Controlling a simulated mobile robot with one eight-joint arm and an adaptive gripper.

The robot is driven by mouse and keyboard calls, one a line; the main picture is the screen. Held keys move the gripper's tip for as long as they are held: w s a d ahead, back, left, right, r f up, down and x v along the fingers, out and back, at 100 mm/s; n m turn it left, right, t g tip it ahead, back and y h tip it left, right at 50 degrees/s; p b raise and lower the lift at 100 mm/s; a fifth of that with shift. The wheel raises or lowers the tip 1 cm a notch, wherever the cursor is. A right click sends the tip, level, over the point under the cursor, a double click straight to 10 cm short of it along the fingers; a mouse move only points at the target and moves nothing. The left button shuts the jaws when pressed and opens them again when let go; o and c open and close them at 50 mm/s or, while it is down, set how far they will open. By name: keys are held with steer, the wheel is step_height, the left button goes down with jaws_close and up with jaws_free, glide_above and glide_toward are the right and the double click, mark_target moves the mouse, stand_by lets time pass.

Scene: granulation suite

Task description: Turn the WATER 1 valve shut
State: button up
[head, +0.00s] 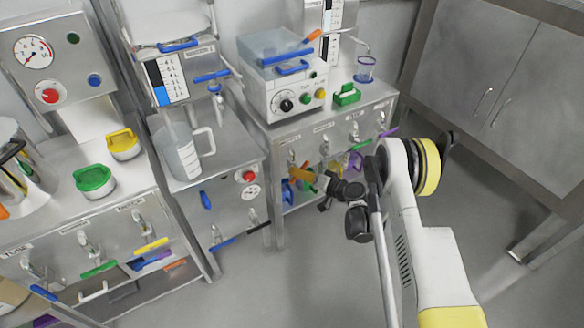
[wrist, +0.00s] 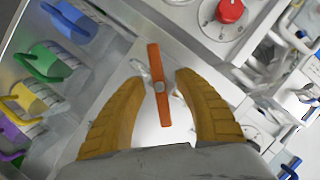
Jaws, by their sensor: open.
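The lever runs nearly upright in that picture, and a gap shows to each finger. I cannot read a label by it, so I cannot tell whether it is the WATER 1 valve.
A red knob (wrist: 230,10) is beyond the lever at the upper right. Blue (wrist: 70,20) and green (wrist: 50,62) handled pieces line the left. A measuring jug (head: 182,150) stands on the left-centre bench. The floor before the benches is open.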

steer(key=shift+s+d, duration=0.1)
steer(key=shift+d, duration=0.05)
steer(key=shift+c, duration=0.7)
jaws_close()
steer(key=shift+m+y, duration=0.3)
steer(key=shift+m, duration=0.2)
steer(key=shift+o, duration=0.7)
jaws_free()
step_height(320, 180, up, 10)
steer(key=shift+r, duration=0.1)
steer(key=shift+c, duration=0.3)
